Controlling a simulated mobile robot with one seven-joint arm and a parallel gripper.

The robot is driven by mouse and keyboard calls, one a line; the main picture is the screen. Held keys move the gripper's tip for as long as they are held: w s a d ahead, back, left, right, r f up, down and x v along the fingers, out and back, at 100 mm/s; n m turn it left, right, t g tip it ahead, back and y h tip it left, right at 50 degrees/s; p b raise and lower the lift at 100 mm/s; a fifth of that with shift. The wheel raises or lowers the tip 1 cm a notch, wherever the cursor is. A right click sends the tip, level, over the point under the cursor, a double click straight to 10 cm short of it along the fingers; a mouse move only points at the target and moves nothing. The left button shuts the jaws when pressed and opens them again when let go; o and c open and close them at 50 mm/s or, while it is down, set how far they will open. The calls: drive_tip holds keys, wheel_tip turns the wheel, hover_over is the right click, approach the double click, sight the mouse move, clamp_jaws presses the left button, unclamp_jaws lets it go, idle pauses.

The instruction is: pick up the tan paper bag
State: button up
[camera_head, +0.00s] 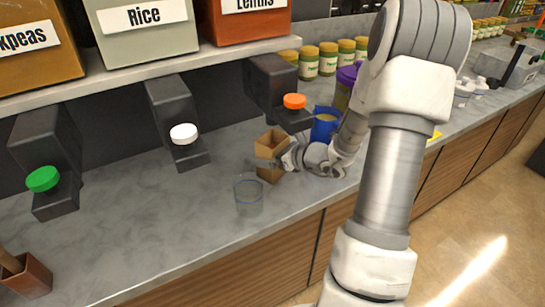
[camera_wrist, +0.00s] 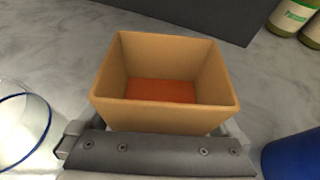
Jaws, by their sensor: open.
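The tan paper bag (camera_head: 269,152) stands upright on the grey counter, open at the top like a box. In the wrist view the bag (camera_wrist: 160,114) fills the middle, and a red-brown surface shows inside it. My gripper (camera_head: 279,160) is low over the counter, at the bag's right side in the head view. In the wrist view my gripper (camera_wrist: 158,130) is at the bag's near wall, its jaws open, with a grey part showing at either side of the bag. The fingertips are largely hidden, so I cannot tell whether they touch it.
A clear blue-rimmed glass (camera_head: 248,196) stands close to the bag, in front and left. A blue cup (camera_head: 323,127) and a purple-lidded container (camera_head: 346,85) stand behind my arm. The counter's left part is mostly clear.

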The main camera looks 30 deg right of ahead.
drive_tip(key=shift+c, duration=0.3)
drive_tip(key=c, duration=1)
drive_tip(key=shift+c, duration=0.2)
drive_tip(key=shift+r+p, duration=0.3)
drive_tip(key=shift+r, duration=0.1)
drive_tip(key=shift+f, duration=0.1)
